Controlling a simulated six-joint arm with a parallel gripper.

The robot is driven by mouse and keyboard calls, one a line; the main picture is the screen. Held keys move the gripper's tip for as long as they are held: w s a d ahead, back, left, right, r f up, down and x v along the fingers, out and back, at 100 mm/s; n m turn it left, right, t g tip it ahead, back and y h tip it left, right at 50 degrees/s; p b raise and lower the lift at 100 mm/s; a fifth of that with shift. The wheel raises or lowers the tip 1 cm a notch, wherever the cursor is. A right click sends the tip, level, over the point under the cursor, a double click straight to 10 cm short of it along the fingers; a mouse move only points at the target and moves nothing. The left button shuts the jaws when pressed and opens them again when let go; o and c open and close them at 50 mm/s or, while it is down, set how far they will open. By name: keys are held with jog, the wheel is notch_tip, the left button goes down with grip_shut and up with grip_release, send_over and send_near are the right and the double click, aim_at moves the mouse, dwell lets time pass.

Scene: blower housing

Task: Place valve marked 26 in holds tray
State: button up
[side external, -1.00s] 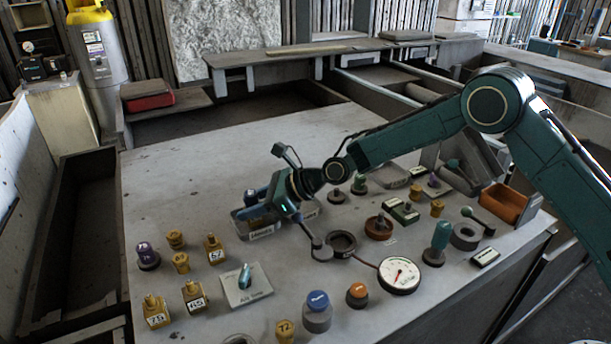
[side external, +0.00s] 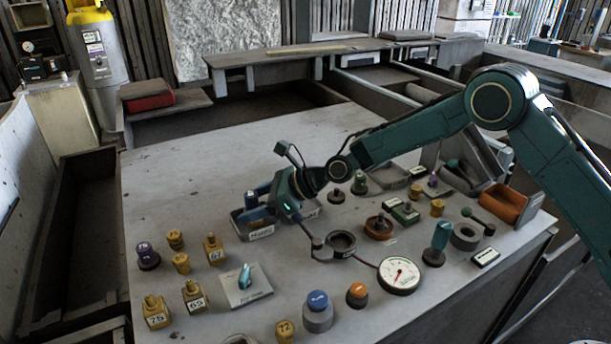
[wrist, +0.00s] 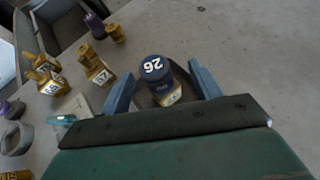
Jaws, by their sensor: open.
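The valve marked 26 (wrist: 155,68), with a dark blue top and a yellowish lower part, stands between my gripper's blue jaws (wrist: 160,80) in the wrist view. The jaws are open, with a gap on each side of the valve. In the side view my gripper (side external: 262,205) is low over a grey tray with a white label (side external: 261,233) that appears to read Holds. A blue top (side external: 251,197) shows in that tray beside the jaws. The valve's base is partly hidden.
Yellow valves marked 67 (side external: 215,250), 65 (side external: 194,296) and 75 (side external: 155,312) stand at the left, near a purple-topped valve (side external: 147,256). A plate with a teal part (side external: 246,279) is in front. A dark ring (side external: 342,243) and white gauge (side external: 399,275) lie to the right.

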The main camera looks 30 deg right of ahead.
jog(key=v, duration=1.1)
jog(key=shift+d, duration=0.15)
jog(key=shift+s, duration=0.1)
jog(key=shift+r, duration=0.1)
jog(key=s+d+r+n+h, duration=0.5)
jog(key=s+d+r+n, duration=0.65)
jog(key=s+n, duration=0.3)
jog(key=s+d+n+h, duration=0.2)
jog(key=s+d+n, duration=0.3)
jog(key=s, duration=0.6)
jog(key=s+d+n+g+h, duration=0.1)
jog(key=s+d+n+h, duration=0.2)
jog(key=s, duration=0.9)
jog(key=shift+d+r+n, duration=0.35)
jog(key=shift+d+n, duration=0.7)
jog(key=shift+d, duration=0.25)
